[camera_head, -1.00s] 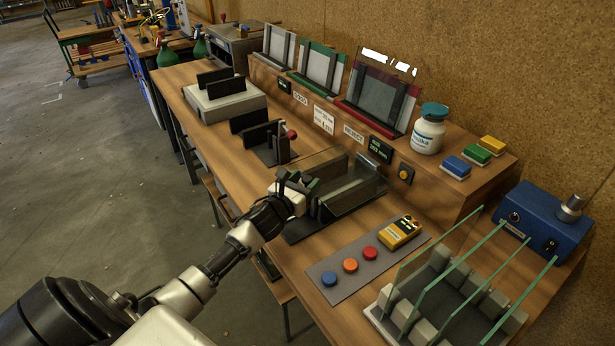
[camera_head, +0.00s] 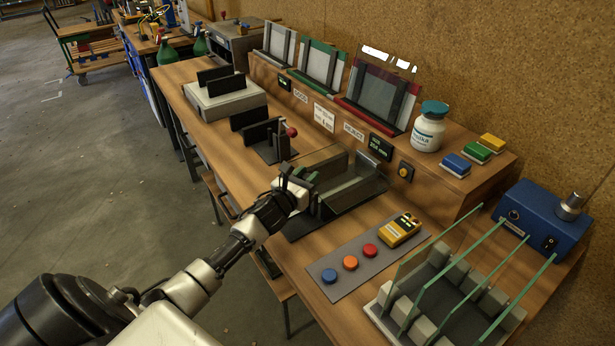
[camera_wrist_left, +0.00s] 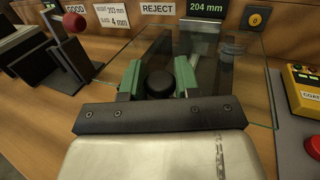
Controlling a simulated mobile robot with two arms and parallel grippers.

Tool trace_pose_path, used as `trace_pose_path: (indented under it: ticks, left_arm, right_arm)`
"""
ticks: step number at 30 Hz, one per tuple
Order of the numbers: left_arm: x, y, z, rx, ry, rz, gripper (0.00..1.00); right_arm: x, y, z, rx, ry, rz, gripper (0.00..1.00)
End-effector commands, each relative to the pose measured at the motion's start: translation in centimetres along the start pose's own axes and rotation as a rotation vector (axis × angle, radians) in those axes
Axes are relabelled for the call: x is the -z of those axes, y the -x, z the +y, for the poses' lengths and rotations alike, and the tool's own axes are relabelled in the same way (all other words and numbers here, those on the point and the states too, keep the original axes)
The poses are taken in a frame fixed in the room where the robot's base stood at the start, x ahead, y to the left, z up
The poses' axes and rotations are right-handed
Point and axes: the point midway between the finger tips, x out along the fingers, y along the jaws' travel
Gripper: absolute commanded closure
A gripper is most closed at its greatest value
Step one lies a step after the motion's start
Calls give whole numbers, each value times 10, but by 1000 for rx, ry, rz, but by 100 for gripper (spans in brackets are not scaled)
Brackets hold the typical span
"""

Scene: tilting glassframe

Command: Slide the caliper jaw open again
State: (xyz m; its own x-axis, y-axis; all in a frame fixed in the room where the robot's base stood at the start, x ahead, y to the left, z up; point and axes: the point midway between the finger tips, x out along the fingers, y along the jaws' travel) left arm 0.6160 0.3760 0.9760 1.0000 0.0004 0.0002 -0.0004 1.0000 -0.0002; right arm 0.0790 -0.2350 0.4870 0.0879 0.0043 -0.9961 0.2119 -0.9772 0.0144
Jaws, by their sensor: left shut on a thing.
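The caliper (camera_head: 358,195) is a dark fixture with upright plates at the middle of the bench. My left gripper (camera_head: 296,180) reaches its left side. In the left wrist view, the green fingers of that gripper (camera_wrist_left: 159,82) stand on both sides of a round black knob (camera_wrist_left: 160,84), shut on it. The knob appears to belong to the sliding jaw, whose body is mostly hidden by my gripper. A clear glass pane (camera_wrist_left: 255,100) spans the caliper. The caliper display (camera_wrist_left: 206,9) reads 204 mm. My right gripper is out of view.
A button panel (camera_head: 337,284) with a yellow device (camera_head: 400,231) lies in front of the caliper. A rack of glass panes (camera_head: 375,310) stands at lower right. A black fixture with a red knob (camera_head: 291,132) stands behind left. The raised shelf (camera_head: 440,187) bounds the back.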

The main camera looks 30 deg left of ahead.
Motion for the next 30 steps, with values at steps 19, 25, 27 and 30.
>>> trace_pose_path:
  ticks: [19,25,27,30]
  left_arm:
    - [0,56,23,0,0,0,100]
    - [0,56,23,0,0,1,50]
    - [0,56,23,0,0,1,46]
    - [0,56,23,0,0,1,46]
  right_arm:
    - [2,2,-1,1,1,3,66]
    - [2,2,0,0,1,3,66]
    - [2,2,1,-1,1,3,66]
    - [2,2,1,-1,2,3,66]
